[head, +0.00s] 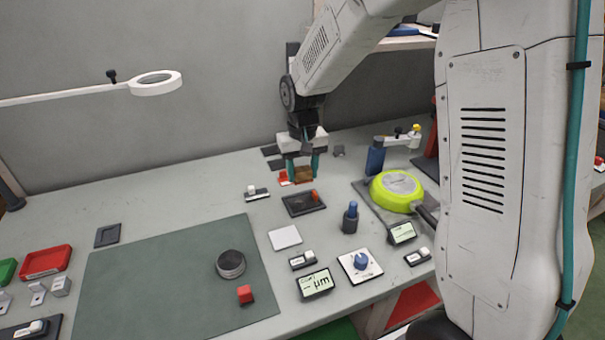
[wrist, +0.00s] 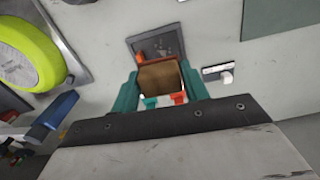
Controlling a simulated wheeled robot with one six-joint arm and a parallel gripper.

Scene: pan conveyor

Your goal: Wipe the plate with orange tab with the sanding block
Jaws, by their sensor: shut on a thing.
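My gripper (head: 303,170) has teal fingers and is shut on a brown sanding block (head: 302,174). It points down over the back of the table, and the block looks at or just above the table top. In the wrist view the block (wrist: 160,78) sits between the fingers.
A dark tray (head: 293,208) with an orange piece lies just in front of my gripper. A small switch (head: 257,194) is to its left. A lime-green pan (head: 397,190) and a blue post (head: 375,158) stand to the right. The green mat (head: 150,285) has free room.

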